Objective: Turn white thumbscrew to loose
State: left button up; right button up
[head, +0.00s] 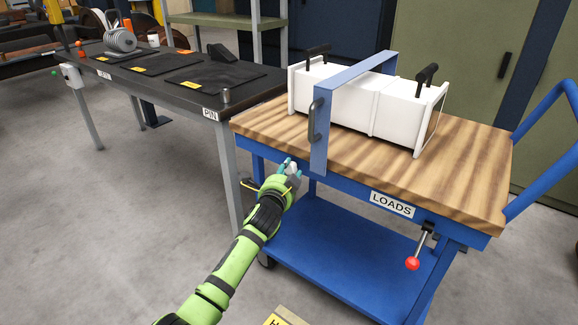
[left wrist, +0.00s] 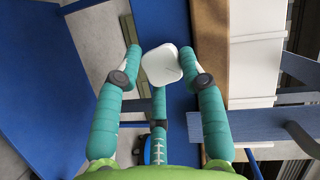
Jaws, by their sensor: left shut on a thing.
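The white thumbscrew (left wrist: 162,64) is a rounded, pale knob at the front edge of the blue cart, below the blue bracket. It also shows small in the head view (head: 293,168). My left gripper (head: 288,172) is at the thumbscrew. In the left wrist view, the teal fingers of my left gripper (left wrist: 163,68) stand on both sides of the knob and are shut on it. The thumbscrew's shaft is hidden. My right gripper is not in view.
The cart's wooden top (head: 470,165) carries a white box (head: 345,98) with black handles under the blue bracket (head: 320,125). A red-knobbed lever (head: 412,263) hangs at the cart's front right. A dark bench (head: 250,88) stands at the left.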

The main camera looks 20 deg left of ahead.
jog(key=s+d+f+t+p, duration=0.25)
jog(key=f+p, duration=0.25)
jog(key=p, duration=0.5)
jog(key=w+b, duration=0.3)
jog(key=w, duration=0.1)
pick_arm(q)
jog(key=n+g+h+b, duration=0.1)
jog(key=n+h+b, duration=0.1)
jog(key=n, duration=0.2)
jog(key=a+n+g+h+b, duration=0.1)
jog(key=n+h+b, duration=0.1)
jog(key=n, duration=0.2)
jog(key=n+g+h+b, duration=0.2)
jog(key=n, duration=0.2)
jog(key=shift+w+a+b, duration=0.1)
jog(key=shift+a+b, duration=0.1)
jog(key=shift+b, duration=0.1)
jog(key=shift+o, duration=0.3)
jog(key=n+h+b, duration=0.1)
jog(key=n+b, duration=0.1)
jog(key=b, duration=0.2)
jog(key=shift+n+g+h, duration=0.4)
jog(key=shift+r, duration=0.15)
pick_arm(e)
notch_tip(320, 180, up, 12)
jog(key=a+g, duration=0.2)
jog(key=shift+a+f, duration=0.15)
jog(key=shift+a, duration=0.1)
